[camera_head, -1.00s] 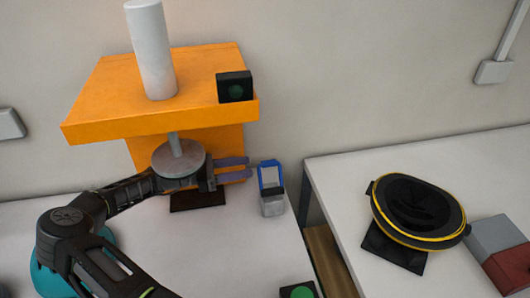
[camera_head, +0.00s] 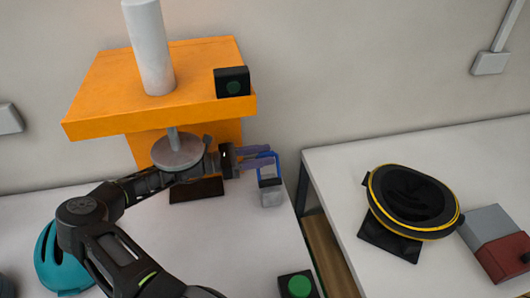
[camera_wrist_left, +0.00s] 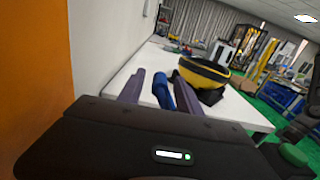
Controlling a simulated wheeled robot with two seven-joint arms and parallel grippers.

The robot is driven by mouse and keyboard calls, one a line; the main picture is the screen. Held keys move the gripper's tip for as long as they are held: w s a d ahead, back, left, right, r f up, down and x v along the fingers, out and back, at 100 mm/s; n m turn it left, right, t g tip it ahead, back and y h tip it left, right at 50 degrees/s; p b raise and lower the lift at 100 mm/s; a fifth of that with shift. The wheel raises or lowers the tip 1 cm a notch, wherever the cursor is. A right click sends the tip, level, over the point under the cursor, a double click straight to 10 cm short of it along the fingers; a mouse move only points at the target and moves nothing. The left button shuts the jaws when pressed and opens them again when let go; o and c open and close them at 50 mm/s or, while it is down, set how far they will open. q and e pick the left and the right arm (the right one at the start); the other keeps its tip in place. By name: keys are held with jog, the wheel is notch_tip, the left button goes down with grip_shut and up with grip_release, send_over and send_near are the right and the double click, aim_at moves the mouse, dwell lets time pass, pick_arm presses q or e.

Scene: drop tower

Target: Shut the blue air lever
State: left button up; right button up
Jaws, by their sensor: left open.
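The blue air lever (camera_head: 278,168) is a blue loop standing up from a small grey block (camera_head: 271,196) at the right edge of the left table. My left gripper (camera_head: 268,155) is open, with its purple fingers reaching right to the upper part of the lever. In the left wrist view the blue lever (camera_wrist_left: 163,92) shows between the two fingers (camera_wrist_left: 152,92), nearer the right one. I cannot tell whether the fingers touch it. My right gripper is not in view.
An orange press (camera_head: 165,85) with a white cylinder and a round grey plate stands behind my left arm. Green buttons sit on it and at the table's front (camera_head: 299,287). A gap separates the right table (camera_head: 335,175), which holds a black and yellow round device (camera_head: 412,203).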

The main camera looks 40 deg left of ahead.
pick_arm(q)
jog(key=shift+w+d, duration=0.25)
jog(key=shift+w, duration=0.05)
jog(key=shift+c, duration=0.4)
grip_shut()
jog(key=shift+a, duration=0.1)
dwell(0.8)
